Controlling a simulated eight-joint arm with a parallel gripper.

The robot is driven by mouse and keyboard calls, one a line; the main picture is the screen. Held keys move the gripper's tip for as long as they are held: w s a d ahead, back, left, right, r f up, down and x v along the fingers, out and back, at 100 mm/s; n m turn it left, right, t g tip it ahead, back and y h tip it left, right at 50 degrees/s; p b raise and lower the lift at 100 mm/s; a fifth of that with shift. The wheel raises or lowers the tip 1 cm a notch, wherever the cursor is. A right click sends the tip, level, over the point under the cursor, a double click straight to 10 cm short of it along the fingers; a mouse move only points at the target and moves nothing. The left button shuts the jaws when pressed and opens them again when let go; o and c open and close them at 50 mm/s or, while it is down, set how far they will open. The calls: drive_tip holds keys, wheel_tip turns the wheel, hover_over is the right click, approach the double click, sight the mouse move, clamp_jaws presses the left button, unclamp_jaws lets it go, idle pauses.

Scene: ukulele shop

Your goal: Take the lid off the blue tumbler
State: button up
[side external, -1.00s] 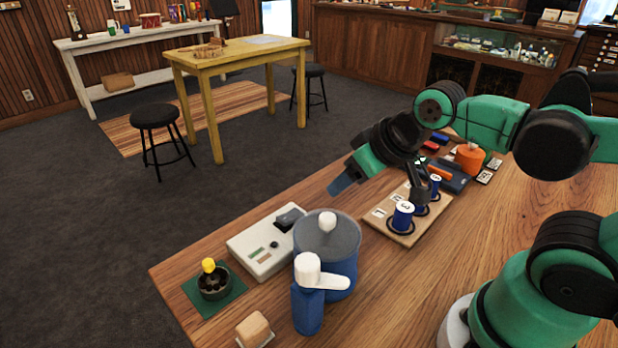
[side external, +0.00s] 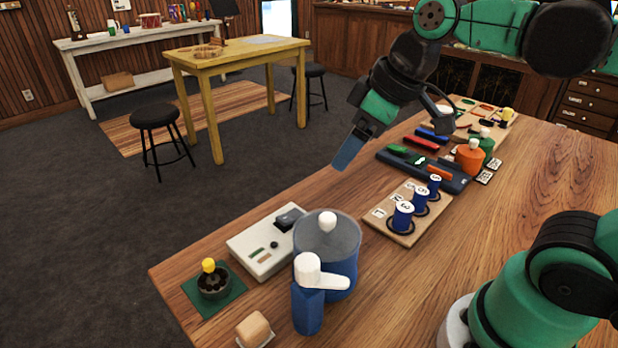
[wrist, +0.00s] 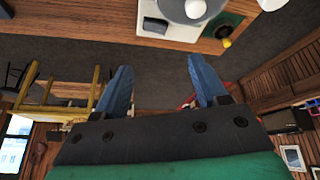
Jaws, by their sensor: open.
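The blue tumbler (side external: 341,280) stands upright on the wooden bench in the side view. Its grey lid (side external: 345,234) with a white knob (side external: 327,221) sits on top. In the wrist view the lid (wrist: 180,12) and its knob (wrist: 196,9) show at the top edge, partly cut off. My gripper (side external: 345,158) is in the air above and behind the tumbler, clear of it. In the wrist view its two blue fingers (wrist: 160,66) are apart with nothing between them.
A blue bottle with a white top (side external: 307,311) stands close in front of the tumbler. A pale box (side external: 262,249) is beside it. A green mat (side external: 226,302) holds a dark dish. Numbered blue spools (side external: 403,216) stand on a board to the right.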

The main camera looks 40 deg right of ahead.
sight(328, 215)
drive_tip(key=a+f+n+g+y, duration=0.1)
drive_tip(key=n, duration=0.2)
drive_tip(key=f+n+g+y, duration=0.1)
drive_tip(key=f+n, duration=0.1)
drive_tip(key=n, duration=0.1)
drive_tip(key=s+a+f+n+g, duration=0.1)
drive_tip(key=n, duration=0.2)
drive_tip(key=shift+a+f+g+y, duration=0.3)
drive_tip(key=shift+f+y, duration=0.05)
drive_tip(key=shift+y, duration=0.05)
drive_tip(key=shift+x, duration=2.75)
drive_tip(key=shift+w, duration=0.1)
clamp_jaws()
